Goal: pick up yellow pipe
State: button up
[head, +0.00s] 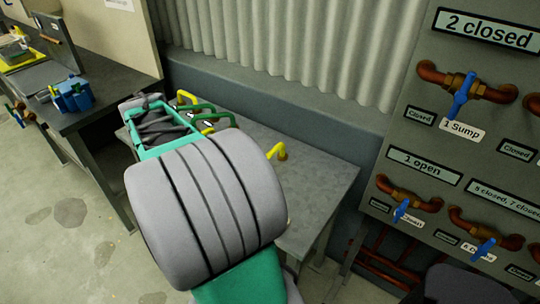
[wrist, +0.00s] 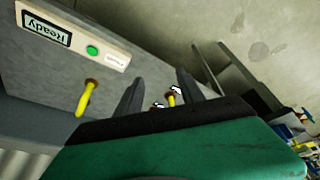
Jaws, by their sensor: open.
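In the wrist view my gripper (wrist: 160,76) is open, with two dark fingers reaching over the bench. One yellow pipe (wrist: 171,99) shows between the fingers, nearer the right one, its lower part hidden by the gripper body. I cannot tell whether a finger touches it. A second yellow pipe (wrist: 84,98) stands bent and apart, left of the fingers. In the head view one yellow pipe (head: 187,96) is at the bench's far left, and another yellow pipe (head: 279,152) stands right of my arm. My fingertips cannot be made out there.
The grey bench (head: 325,178) is bare at its right. Green curved bars (head: 217,117) are near the left yellow pipe. A panel with a green button (wrist: 92,50) reads "Ready". A valve board (head: 460,140) stands at right. A second table (head: 95,105) holds a blue object (head: 73,95).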

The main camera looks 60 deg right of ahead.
jog(key=s+d+f+m+g, duration=0.1)
jog(key=s+d+m, duration=0.25)
jog(key=d, duration=0.95)
jog(key=m+g+h+p, duration=0.1)
jog(key=m+g, duration=0.1)
jog(key=m, duration=0.4)
send_near(273, 149)
jog(key=x, duration=0.2)
jog(key=shift+s+a+f, duration=0.1)
jog(key=shift+a+f, duration=0.1)
jog(key=shift+f, duration=0.15)
jog(key=x, duration=0.2)
jog(key=p+x, duration=0.1)
jog(key=x, duration=0.2)
jog(key=p+x, duration=0.1)
jog(key=x, duration=0.1)
jog(key=shift+d, duration=0.45)
jog(key=shift+d+f+h, duration=0.1)
jog(key=shift+f+h, duration=0.15)
jog(key=shift+h, duration=0.05)
jog(key=shift+f+b, duration=0.25)
jog(key=shift+b, duration=0.05)
jog(key=shift+c, duration=0.4)
grip_shut()
